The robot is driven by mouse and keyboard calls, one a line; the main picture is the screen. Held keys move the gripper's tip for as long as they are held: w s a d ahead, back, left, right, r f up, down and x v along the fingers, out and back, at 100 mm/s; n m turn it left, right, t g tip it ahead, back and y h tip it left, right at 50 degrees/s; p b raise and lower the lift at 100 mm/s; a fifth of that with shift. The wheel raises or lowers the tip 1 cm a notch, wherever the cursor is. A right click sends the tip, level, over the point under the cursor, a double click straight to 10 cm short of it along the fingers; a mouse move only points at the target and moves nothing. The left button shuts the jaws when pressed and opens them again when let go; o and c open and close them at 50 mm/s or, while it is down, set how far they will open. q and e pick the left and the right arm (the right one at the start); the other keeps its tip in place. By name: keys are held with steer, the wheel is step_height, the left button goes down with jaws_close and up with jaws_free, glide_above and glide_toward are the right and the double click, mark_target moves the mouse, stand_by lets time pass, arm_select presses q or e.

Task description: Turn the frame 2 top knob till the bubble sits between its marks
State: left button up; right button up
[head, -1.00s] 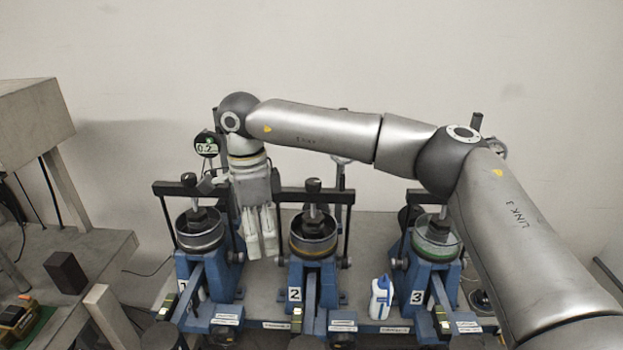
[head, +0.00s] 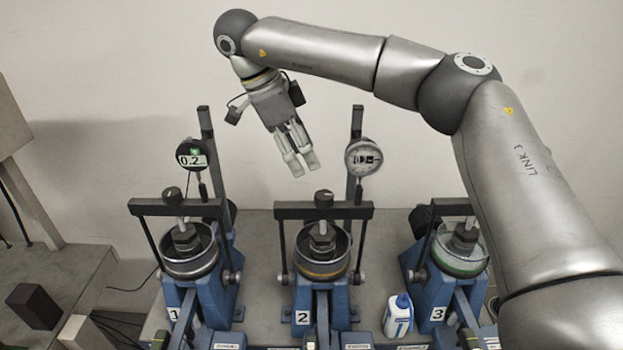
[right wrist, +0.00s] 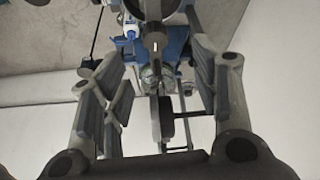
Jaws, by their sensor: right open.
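Lever frame 2 (head: 302,317) is the middle blue stand, with a black crossbar over a round cup. Its black top knob (head: 323,198) stands upright on the crossbar. What seems to be this knob (right wrist: 154,42) shows in the right wrist view, with a pale mark on it, between the spread fingers. My right gripper (head: 304,165) is open and empty, pointing down, above and slightly left of the knob and apart from it. The bubble and its marks cannot be made out. My left gripper is not in view.
Frame 1 (head: 173,315) with a digital gauge (head: 192,158) stands left, frame 3 (head: 438,314) right, partly behind my arm. A dial gauge (head: 363,157) rises behind frame 2. A white-blue bottle (head: 397,317) stands between frames 2 and 3.

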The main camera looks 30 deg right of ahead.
glide_above(323, 194)
steer(key=a, duration=0.2)
steer(key=f, duration=0.2)
steer(key=f+p, duration=0.1)
steer(key=f, duration=0.1)
steer(key=shift+s+a+f, duration=0.1)
steer(key=shift+s+f, duration=0.1)
steer(key=shift+f, duration=0.15)
steer(key=x, duration=0.3)
steer(key=shift+w, duration=0.3)
steer(key=shift+p+x, duration=0.35)
steer(key=shift+x, duration=0.7)
steer(key=shift+w+f, duration=0.1)
steer(key=shift+c, duration=0.8)
steer(key=c, duration=0.9)
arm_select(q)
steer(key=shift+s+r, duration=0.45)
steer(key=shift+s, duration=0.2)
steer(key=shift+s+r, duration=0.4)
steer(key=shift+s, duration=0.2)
arm_select(e)
steer(key=shift+w+m+g+y, duration=0.1)
steer(key=shift+m+g+y, duration=0.45)
steer(key=shift+m, duration=1.75)
